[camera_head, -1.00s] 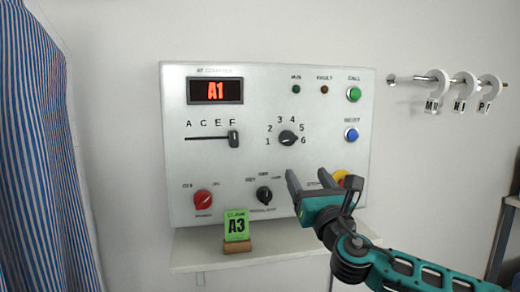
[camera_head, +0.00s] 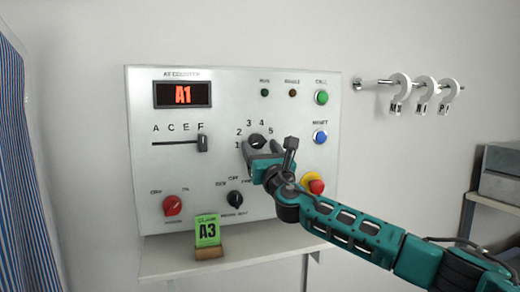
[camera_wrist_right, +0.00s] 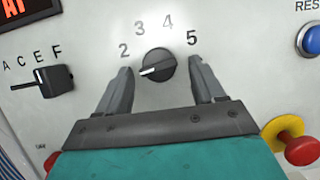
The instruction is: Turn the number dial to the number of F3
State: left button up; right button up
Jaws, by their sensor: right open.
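The number dial (camera_head: 257,141) is a round black knob on the white panel (camera_head: 150,210), with numbers around it. It shows whole in the right wrist view (camera_wrist_right: 157,66), its white pointer line aimed left and slightly down, below the 2. The 1 is hidden there by a finger. My right gripper (camera_head: 262,150) is open in front of the dial. In the right wrist view its fingers (camera_wrist_right: 160,72) lie on either side of the knob; I cannot tell whether they touch it. The red display (camera_head: 183,94) reads A1. The letter slider (camera_head: 203,143) stands at F. My left gripper is not in view.
A green card (camera_head: 207,231) reading A3 stands on the shelf (camera_head: 165,262) below the panel. A red knob (camera_head: 172,205), a black mode knob (camera_head: 235,199) and a red stop button (camera_head: 316,187) are nearby. Rings (camera_head: 400,88) hang on a peg at right.

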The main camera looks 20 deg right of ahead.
jog(key=shift+w+r, duration=0.2)
jog(key=shift+w, duration=0.2)
jog(key=shift+c, duration=0.5)
jog(key=c, duration=0.9)
